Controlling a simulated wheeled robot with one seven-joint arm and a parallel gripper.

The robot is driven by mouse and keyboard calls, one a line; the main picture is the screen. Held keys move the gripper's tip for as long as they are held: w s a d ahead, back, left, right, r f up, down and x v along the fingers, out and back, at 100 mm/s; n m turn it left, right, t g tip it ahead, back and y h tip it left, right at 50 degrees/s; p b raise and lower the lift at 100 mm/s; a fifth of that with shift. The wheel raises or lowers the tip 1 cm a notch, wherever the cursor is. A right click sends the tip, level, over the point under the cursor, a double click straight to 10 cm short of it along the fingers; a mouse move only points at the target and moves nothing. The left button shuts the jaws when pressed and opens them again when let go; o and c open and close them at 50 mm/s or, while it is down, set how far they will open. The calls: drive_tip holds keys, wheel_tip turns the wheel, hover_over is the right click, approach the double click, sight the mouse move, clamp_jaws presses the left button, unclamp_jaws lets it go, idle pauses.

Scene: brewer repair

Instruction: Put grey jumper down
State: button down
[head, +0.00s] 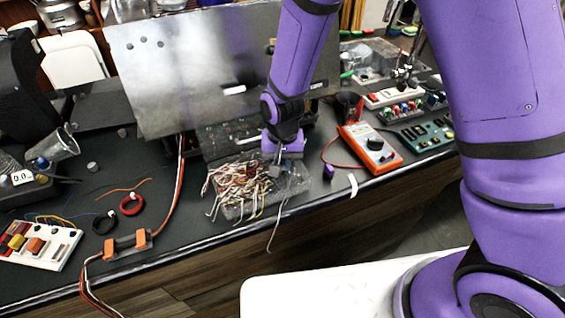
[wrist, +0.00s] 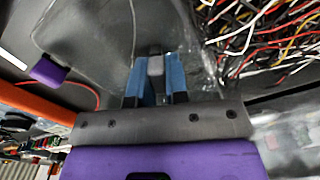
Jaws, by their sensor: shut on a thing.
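My gripper (head: 283,158) points down over the clear plastic tray (head: 296,183) near the front edge of the dark bench. In the wrist view my gripper (wrist: 156,72) has its two blue fingers close together on a small grey piece, the grey jumper (wrist: 155,65). The clear tray lies below the fingers, and its floor under them looks bare. I cannot tell whether the jumper touches it. In the head view the jumper is too small to make out clearly between the fingertips.
A tangle of coloured wires (head: 240,186) fills the tray's left part; one thin grey wire (head: 274,232) hangs over the bench edge. An orange multimeter (head: 370,148) lies to the right, with a small purple piece (head: 328,171) between. A metal panel (head: 205,70) stands behind.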

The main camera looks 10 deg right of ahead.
drive_tip(key=shift+f, duration=0.25)
drive_tip(key=shift+f, duration=0.15)
drive_tip(key=c, duration=1.4)
unclamp_jaws()
wheel_tip(320, 180, up, 12)
drive_tip(key=shift+r, duration=0.2)
